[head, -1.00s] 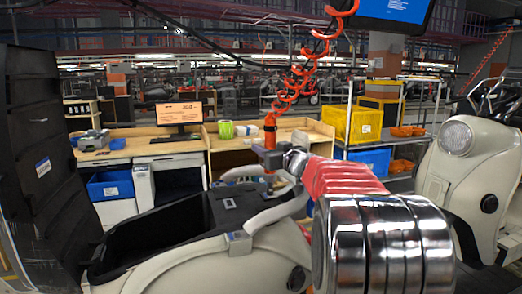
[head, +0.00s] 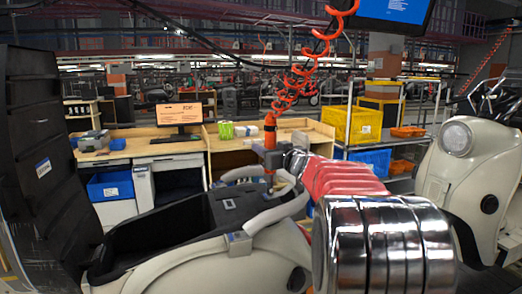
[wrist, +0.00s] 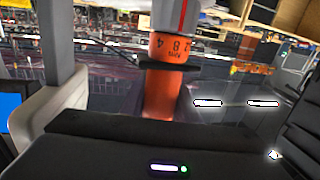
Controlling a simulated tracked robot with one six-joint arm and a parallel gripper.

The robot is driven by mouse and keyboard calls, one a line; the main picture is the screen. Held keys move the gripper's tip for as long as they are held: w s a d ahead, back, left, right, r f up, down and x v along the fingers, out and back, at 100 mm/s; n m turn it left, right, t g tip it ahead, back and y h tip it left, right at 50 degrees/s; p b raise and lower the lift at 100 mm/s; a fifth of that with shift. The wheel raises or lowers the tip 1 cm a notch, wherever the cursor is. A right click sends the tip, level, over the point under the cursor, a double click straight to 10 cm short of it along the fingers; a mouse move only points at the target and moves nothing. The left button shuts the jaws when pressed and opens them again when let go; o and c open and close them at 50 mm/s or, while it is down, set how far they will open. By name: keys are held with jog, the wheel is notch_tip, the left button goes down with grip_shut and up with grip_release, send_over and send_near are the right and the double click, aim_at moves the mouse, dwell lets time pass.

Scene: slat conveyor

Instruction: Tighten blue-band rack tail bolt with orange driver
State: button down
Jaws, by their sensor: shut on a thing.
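My gripper (head: 270,158) is shut on the orange driver (head: 270,132) and holds it upright in the air. The driver hangs below a red coiled hose. In the wrist view the orange driver (wrist: 160,92) shows a numbered ring and a dark collar. Below the gripper is the cream scooter's tail, with a pale curved rack rail (head: 272,216) beside the open black seat well. I cannot make out a blue band or the tail bolt on the rack.
A wooden workbench (head: 145,148) with a monitor stands behind. A yellow bin (head: 352,124) and a blue bin (head: 372,162) sit on a rack at the right. Another cream scooter (head: 455,170) stands at the far right. The coiled hose (head: 300,75) hangs above the gripper.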

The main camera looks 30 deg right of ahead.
jog(key=shift+r, duration=0.65)
dwell(1.0)
jog(key=shift+r, duration=2.7)
jog(key=shift+s, duration=0.1)
